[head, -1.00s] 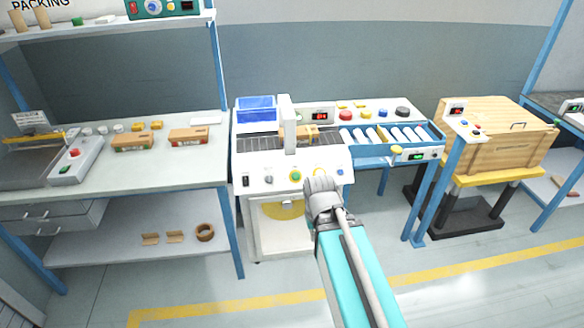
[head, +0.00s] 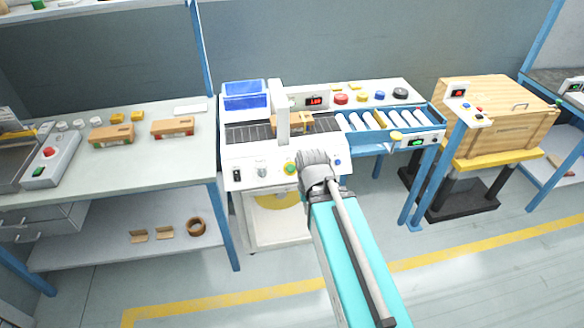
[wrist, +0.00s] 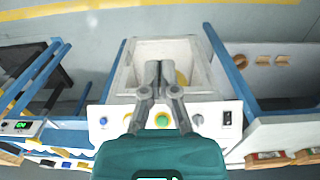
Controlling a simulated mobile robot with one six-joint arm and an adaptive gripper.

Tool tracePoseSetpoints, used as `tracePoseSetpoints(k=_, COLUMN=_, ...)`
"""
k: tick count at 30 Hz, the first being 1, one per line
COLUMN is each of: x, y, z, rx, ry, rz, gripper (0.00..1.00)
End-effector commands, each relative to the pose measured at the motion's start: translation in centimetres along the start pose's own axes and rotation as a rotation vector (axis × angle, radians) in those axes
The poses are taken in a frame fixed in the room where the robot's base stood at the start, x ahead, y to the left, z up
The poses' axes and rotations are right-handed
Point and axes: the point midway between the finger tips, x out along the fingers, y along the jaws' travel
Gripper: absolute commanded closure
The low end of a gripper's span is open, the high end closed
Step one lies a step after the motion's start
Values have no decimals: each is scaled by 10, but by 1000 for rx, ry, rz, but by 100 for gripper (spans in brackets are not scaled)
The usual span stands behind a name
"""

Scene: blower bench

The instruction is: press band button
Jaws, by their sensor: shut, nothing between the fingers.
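No readable label shows which is the band button. In the wrist view the green button (wrist: 163,119) shows between my gripper's finger linkages. My gripper (wrist: 160,68) is shut and empty, its tips over the open cabinet below the panel in that view. In the head view my wrist hides the fingers, just right of the green button. I cannot tell whether they touch the machine.
A brown carton (head: 296,122) sits on the machine's belt under a white arch (head: 280,112). A roller conveyor (head: 390,122) adjoins on the right, with a blue post (head: 437,172) in front. A wooden crate (head: 490,120) stands further right. A workbench (head: 180,160) stands left.

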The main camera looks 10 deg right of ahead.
Motion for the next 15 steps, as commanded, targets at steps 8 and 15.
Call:
tracePoseSetpoints(k=8, x=1, y=0, z=-1, rx=-6, ry=1, rz=-3, gripper=100)
tracePoseSetpoints(k=15, x=9, y=6, z=-12, rx=-96, ry=17, rz=-53, gripper=100)
